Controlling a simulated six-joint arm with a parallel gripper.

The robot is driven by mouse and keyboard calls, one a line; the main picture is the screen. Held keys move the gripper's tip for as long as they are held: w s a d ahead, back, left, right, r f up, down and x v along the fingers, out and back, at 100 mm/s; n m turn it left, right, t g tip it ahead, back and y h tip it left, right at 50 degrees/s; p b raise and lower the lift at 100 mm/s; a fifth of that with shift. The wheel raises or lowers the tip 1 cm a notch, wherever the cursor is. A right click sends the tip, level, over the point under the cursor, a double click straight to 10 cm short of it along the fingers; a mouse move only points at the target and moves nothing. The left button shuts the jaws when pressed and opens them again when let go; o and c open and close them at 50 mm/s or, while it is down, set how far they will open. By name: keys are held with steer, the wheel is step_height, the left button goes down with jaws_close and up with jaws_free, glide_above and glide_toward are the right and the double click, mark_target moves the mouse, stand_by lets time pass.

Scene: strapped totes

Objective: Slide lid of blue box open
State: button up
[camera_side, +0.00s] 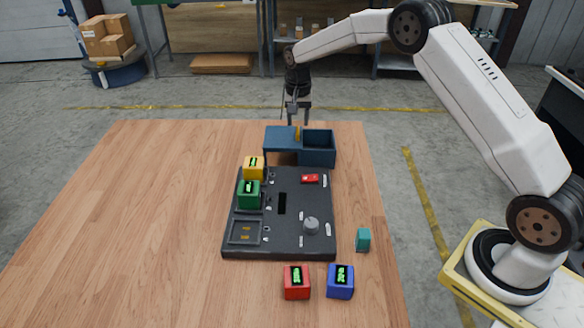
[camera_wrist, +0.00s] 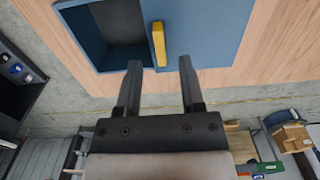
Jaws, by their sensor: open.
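The blue box (camera_side: 318,158) stands at the far end of the table, behind the dark panel. Its flat blue lid (camera_side: 280,138) lies to the left, and the right compartment is uncovered and looks empty. In the wrist view, the lid (camera_wrist: 215,35) is on the right and the open compartment (camera_wrist: 118,25) on the left. A yellow handle (camera_wrist: 159,43) stands at the lid's edge beside the opening. My gripper (camera_wrist: 160,64) is open, its fingertips on either side of the handle in the picture and apart from it. In the side view, my gripper (camera_side: 298,119) points down at the handle (camera_side: 297,133).
A dark panel (camera_side: 283,245) with switches, a knob and recesses lies before the box. Yellow (camera_side: 253,168) and green (camera_side: 249,194) blocks stand on its left side. Red (camera_side: 297,283), blue (camera_side: 341,282) and teal (camera_side: 363,239) blocks stand on the table. The table's left side is clear.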

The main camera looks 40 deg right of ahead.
steer(key=shift+r, duration=2.35)
steer(key=shift+s+a+r+n, duration=0.15)
steer(key=shift+s+a+n, duration=0.2)
steer(key=shift+s, duration=0.2)
steer(key=s+a+n+t, duration=0.1)
steer(key=s+a+n, duration=0.1)
steer(key=s, duration=0.7)
steer(key=s+a+f+n, duration=0.1)
steer(key=s+a+n, duration=0.2)
steer(key=s, duration=0.7)
steer(key=s+a+n+t, duration=0.1)
steer(key=s+a+n, duration=0.1)
steer(key=s, duration=0.7)
steer(key=shift+s+a+f+n+t, duration=0.15)
steer(key=shift+a+f+n+t, duration=0.2)
steer(key=shift+n, duration=0.3)
